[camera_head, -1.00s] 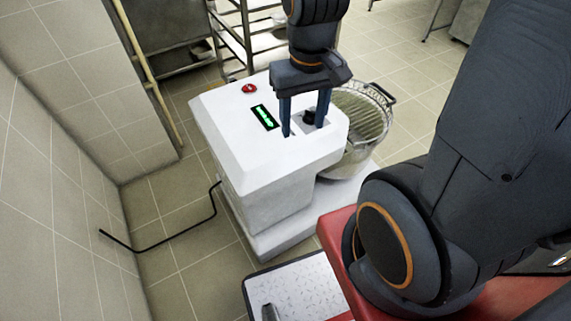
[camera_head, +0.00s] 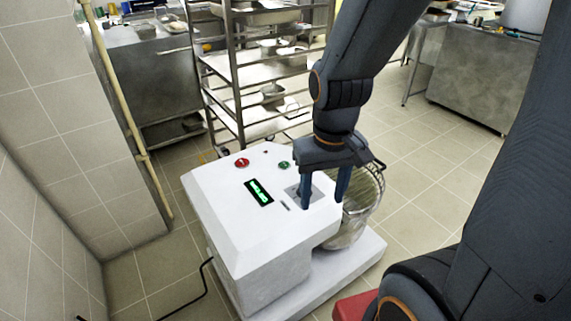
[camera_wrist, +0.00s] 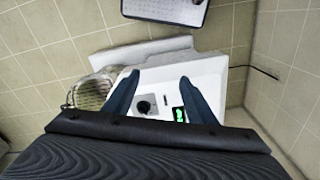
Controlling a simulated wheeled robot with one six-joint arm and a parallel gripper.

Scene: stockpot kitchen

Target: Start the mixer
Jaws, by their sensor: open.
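The white mixer (camera_head: 235,215) stands on the floor, with a red button (camera_head: 242,162), a green button (camera_head: 285,165) and a lit green display (camera_head: 259,193) on top. My gripper (camera_head: 322,200) is open, pointing down over the panel's right side. In the wrist view, a dark knob (camera_wrist: 144,106) on a grey plate shows between the fingers, and the display (camera_wrist: 179,114) lies beside the right finger. In the head view the knob is hidden by a finger. The wire-guarded bowl (camera_head: 365,195) is at the mixer's right. I cannot tell whether the fingers touch anything.
A metal rack (camera_head: 240,90) with trays and pans stands behind the mixer. A tiled wall (camera_head: 45,120) and a wooden pole (camera_head: 125,110) are at the left. A black cord (camera_head: 190,300) lies on the floor. Open floor (camera_head: 430,180) shows at the right.

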